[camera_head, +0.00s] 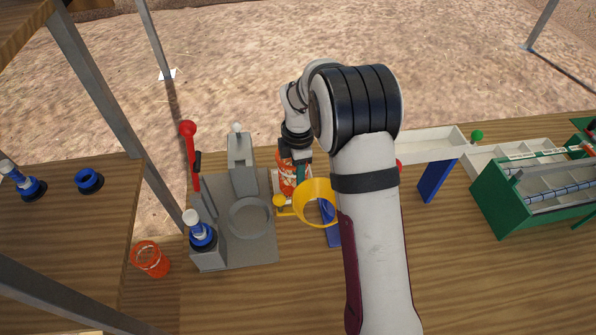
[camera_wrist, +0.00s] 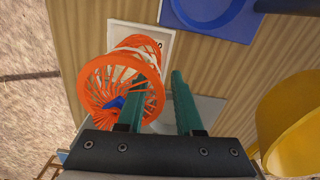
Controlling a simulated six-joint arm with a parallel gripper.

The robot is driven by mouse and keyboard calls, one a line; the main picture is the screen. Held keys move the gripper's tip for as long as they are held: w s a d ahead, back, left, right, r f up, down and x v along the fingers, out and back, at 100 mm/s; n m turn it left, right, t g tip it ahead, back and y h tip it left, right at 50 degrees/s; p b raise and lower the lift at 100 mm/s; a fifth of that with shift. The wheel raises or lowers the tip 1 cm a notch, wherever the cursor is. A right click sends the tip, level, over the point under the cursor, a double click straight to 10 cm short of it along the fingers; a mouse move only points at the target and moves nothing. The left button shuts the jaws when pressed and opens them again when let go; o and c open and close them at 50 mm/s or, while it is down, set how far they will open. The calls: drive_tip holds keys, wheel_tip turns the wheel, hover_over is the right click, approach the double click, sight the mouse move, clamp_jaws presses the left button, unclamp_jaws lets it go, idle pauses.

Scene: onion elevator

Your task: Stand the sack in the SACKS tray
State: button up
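An orange mesh sack (camera_wrist: 122,75) stands with its open mouth toward the wrist camera, and something blue shows inside it. It also shows in the head view (camera_head: 287,178), partly behind my arm. A white-rimmed tray (camera_wrist: 140,27) with partly hidden lettering lies under or just behind the sack; I cannot tell whether the base is fully inside. My gripper (camera_wrist: 160,85) has its green fingers apart. The left finger overlaps the mouth and the right finger is beyond the sack's right side, with the wall between them. I cannot see firm contact.
A yellow ring (camera_head: 315,203) stands close right of the gripper. A grey machine (camera_head: 245,215) with a red-knobbed lever (camera_head: 188,128) is to the left. Another orange mesh sack (camera_head: 150,259) stands at front left. A green rack (camera_head: 530,195) is at right. Front right table is clear.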

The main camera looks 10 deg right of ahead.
wheel_tip(320, 180, up, 12)
drive_tip(key=s+a+r+m+y, duration=0.1)
drive_tip(key=s+r+m, duration=0.1)
drive_tip(key=s+m, duration=2.2)
drive_tip(key=s, duration=0.8)
drive_tip(key=shift+a+m+y, duration=0.25)
drive_tip(key=shift+m+y, duration=0.05)
drive_tip(key=shift+y, duration=0.1)
